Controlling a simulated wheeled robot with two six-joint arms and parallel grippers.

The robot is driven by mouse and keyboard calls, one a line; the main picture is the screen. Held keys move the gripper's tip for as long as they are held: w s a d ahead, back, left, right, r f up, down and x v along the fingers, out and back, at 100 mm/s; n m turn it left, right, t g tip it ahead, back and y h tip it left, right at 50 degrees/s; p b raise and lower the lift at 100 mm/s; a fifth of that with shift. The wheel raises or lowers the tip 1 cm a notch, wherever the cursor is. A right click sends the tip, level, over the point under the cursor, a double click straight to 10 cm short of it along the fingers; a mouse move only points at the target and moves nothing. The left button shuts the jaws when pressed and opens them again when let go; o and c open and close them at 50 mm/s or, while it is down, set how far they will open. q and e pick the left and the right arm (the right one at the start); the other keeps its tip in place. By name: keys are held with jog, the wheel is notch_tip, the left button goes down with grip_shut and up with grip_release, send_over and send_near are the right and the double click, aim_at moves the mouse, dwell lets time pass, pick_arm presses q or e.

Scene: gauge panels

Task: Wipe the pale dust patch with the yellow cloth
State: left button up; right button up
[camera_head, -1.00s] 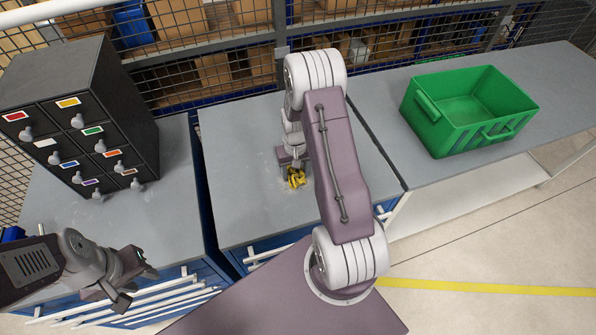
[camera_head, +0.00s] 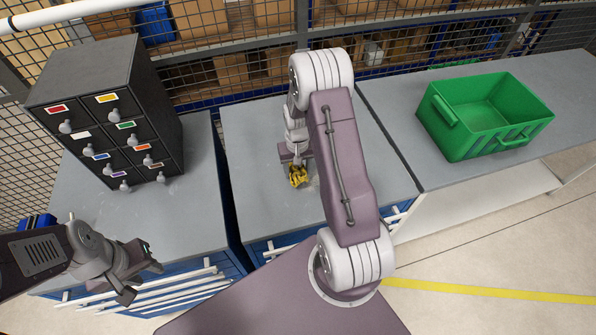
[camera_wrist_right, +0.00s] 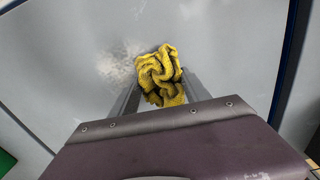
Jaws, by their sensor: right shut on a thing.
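The yellow cloth (camera_head: 298,175) is a crumpled bundle at the tabletop of the middle bench (camera_head: 245,140). It also shows in the right wrist view (camera_wrist_right: 160,75). My right gripper (camera_head: 296,164) is shut on it, with a finger at each side in the wrist view (camera_wrist_right: 158,92). The pale dust patch (camera_wrist_right: 118,62) is a mottled whitish smear, just left of the cloth in the wrist view and partly beside its edge. In the head view it is too faint to outline. My left gripper (camera_head: 143,278) is open and empty, at the front of the left bench.
A black drawer cabinet (camera_head: 155,75) with coloured labels stands on the left bench (camera_head: 190,215). A green crate (camera_head: 465,140) sits on the right bench (camera_head: 400,100). Mesh fencing and shelves of boxes stand behind. The middle benchtop around the cloth is clear.

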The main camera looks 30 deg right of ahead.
notch_tip(320, 180, up, 2)
jog(key=shift+d+r+p, duration=0.1)
jog(key=shift+d+p, duration=0.05)
jog(key=shift+p, duration=0.45)
notch_tip(320, 180, up, 2)
jog(key=shift+r+p, duration=0.1)
jog(key=shift+p, duration=0.85)
jog(key=shift+r, duration=0.35)
